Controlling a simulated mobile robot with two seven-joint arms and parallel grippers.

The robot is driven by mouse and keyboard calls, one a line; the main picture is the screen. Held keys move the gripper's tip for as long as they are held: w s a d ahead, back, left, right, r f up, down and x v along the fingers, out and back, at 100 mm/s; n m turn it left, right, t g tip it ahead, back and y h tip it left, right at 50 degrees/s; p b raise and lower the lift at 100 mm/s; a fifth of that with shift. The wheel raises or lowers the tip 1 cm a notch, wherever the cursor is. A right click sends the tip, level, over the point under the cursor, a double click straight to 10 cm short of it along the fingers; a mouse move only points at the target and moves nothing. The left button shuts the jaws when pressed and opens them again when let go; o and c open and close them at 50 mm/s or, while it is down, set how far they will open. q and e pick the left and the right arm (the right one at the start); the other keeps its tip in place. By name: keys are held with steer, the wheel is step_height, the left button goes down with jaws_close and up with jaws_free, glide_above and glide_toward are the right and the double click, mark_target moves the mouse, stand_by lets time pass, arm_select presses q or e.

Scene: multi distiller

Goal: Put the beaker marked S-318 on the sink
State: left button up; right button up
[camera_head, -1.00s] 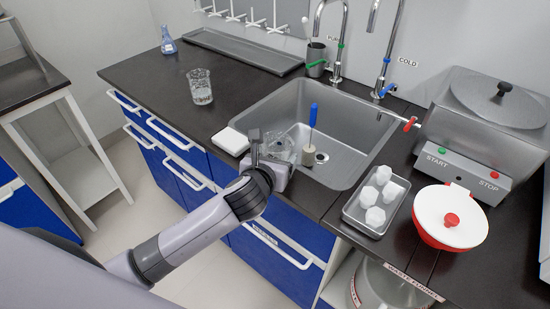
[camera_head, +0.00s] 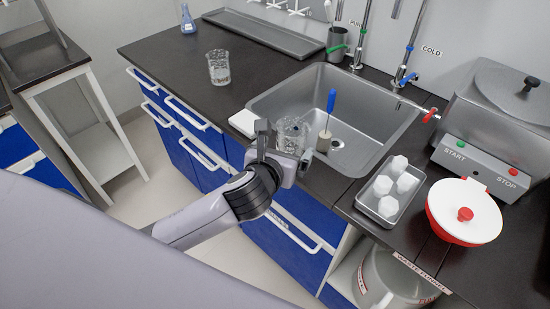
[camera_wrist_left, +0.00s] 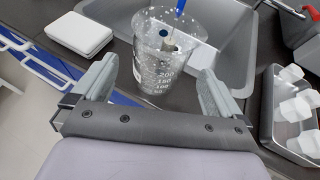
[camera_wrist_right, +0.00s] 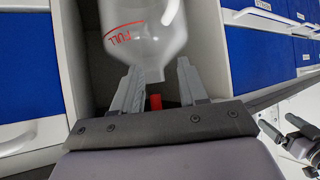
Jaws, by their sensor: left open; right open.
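A clear graduated beaker (camera_head: 291,133) stands at the front edge of the sink (camera_head: 352,122). In the left wrist view this beaker (camera_wrist_left: 158,72) shows markings such as 200 and 150, and I cannot read S-318 on it. My left gripper (camera_head: 285,150) is open just in front of it, and its fingers (camera_wrist_left: 158,80) point to either side of the beaker. A second clear beaker (camera_head: 218,69) stands on the counter left of the sink, its marking unreadable. My right gripper (camera_wrist_right: 158,88) is open below the counter, near a clear vessel (camera_wrist_right: 145,35) marked FULL.
A blue-handled tool (camera_head: 330,104) stands upright behind the near beaker. A white pad (camera_head: 243,122) lies left of it. A tray of white pieces (camera_head: 388,192) and a red-and-white bowl (camera_head: 464,210) stand right of the sink. The sink's right part is clear.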

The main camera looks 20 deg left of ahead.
arm_select(q)
steer(key=v, duration=0.7)
steer(key=s+a+f+n+g+h, duration=0.1)
steer(key=s+f+n, duration=0.5)
steer(key=f+n, duration=0.4)
steer(key=s+a+f+n+g+h, duration=0.2)
steer(key=s+f+n, duration=0.5)
steer(key=n, duration=1.6)
step_height(320, 180, down, 3)
steer(key=shift+s+a, duration=0.35)
